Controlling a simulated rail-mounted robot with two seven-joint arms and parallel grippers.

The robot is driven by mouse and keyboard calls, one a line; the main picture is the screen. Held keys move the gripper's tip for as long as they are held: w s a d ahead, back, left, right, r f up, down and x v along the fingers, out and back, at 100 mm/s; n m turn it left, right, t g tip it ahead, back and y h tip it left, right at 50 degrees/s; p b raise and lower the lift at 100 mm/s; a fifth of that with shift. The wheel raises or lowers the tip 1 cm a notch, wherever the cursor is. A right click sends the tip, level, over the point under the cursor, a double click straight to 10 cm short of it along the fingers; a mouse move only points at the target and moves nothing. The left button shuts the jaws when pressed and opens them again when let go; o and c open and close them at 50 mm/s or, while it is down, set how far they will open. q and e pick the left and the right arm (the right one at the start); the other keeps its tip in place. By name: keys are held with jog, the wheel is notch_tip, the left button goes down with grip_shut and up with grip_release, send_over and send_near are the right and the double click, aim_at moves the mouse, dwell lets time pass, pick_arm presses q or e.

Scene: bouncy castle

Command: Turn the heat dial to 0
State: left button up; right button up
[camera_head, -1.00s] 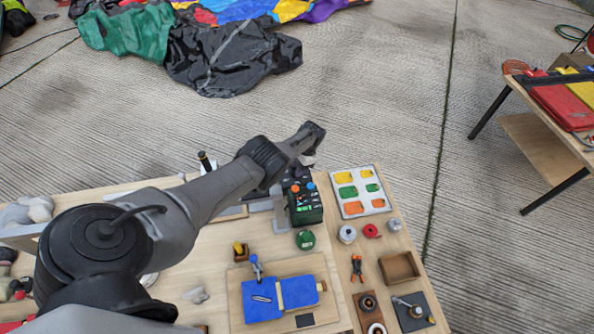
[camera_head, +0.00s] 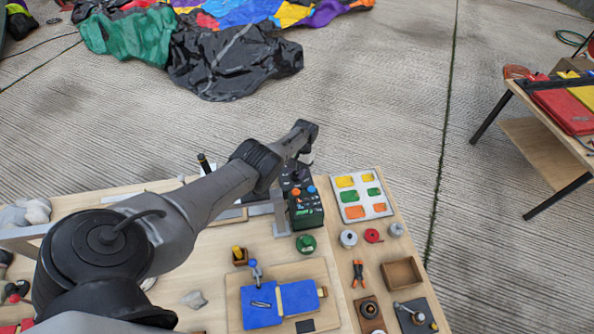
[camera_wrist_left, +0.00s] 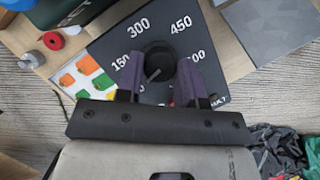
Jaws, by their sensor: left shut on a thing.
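The heat dial's black knob (camera_wrist_left: 158,60) sits in the middle of a dark panel (camera_wrist_left: 205,40) with white numbers. In the left wrist view 300 and 450 read clearly; the numbers at left and right are partly covered by the fingers, and I cannot read a 0 mark. My left gripper (camera_wrist_left: 160,72) is shut on the knob, one purple finger on each side. A pale line on the knob slants toward the lower left. In the head view my left gripper (camera_head: 303,158) is over the back of the dark control box (camera_head: 306,211), hiding the dial.
A green round thing (camera_head: 306,243) stands in front of the box. A tray with coloured pieces (camera_head: 362,197) lies to the right. A blue clamped piece (camera_head: 279,301) is nearer. Spools, pliers and a wooden box (camera_head: 401,272) fill the right side of the table.

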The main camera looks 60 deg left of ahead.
pick_arm(q)
jog(key=shift+s+n+h, duration=0.1)
jog(key=shift+n+h, duration=0.4)
jog(key=shift+n, duration=0.8)
jog(key=shift+a+n+t, duration=0.1)
jog(key=shift+n+t, duration=0.4)
jog(key=shift+n, duration=0.1)
jog(key=shift+f, duration=0.1)
jog(key=o, duration=0.9)
jog(key=shift+p+v, duration=1.1)
jog(key=shift+v, duration=5.85)
jog(key=shift+a+f, duration=0.1)
